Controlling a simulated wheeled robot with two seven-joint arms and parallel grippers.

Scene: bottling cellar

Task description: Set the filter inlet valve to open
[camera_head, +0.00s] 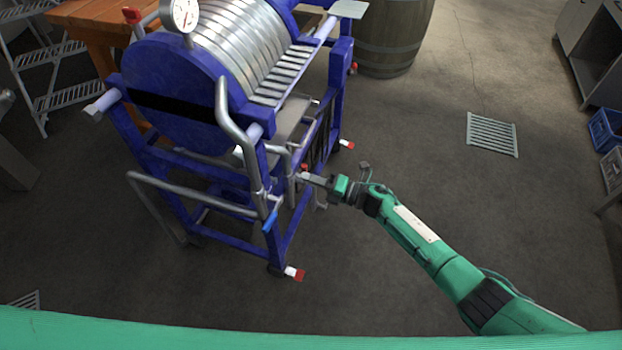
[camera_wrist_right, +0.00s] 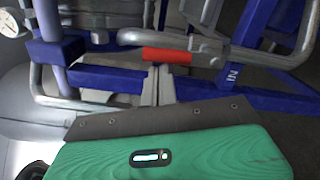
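The filter (camera_head: 165,85) is a large machine with a blue frame and a stack of pale plates, at the left of the head view. A red valve handle (camera_head: 304,167) shows small on its near right side. In the right wrist view the red handle (camera_wrist_right: 167,55) lies level across the picture, in front of a metal pipe. The letters "IN" (camera_wrist_right: 232,73) are on the blue frame to its right. My right gripper (camera_head: 309,177) has its fingers close together at the handle's lower edge (camera_wrist_right: 157,72); touching is unclear. My left gripper is out of view.
A blue lever (camera_head: 270,222) sits on the filter's lower front pipework. Curved metal pipes (camera_head: 235,130) stick out nearby. A barrel (camera_head: 392,40) stands behind. The floor right of the filter is clear, with a drain grate (camera_head: 492,134) flush in it.

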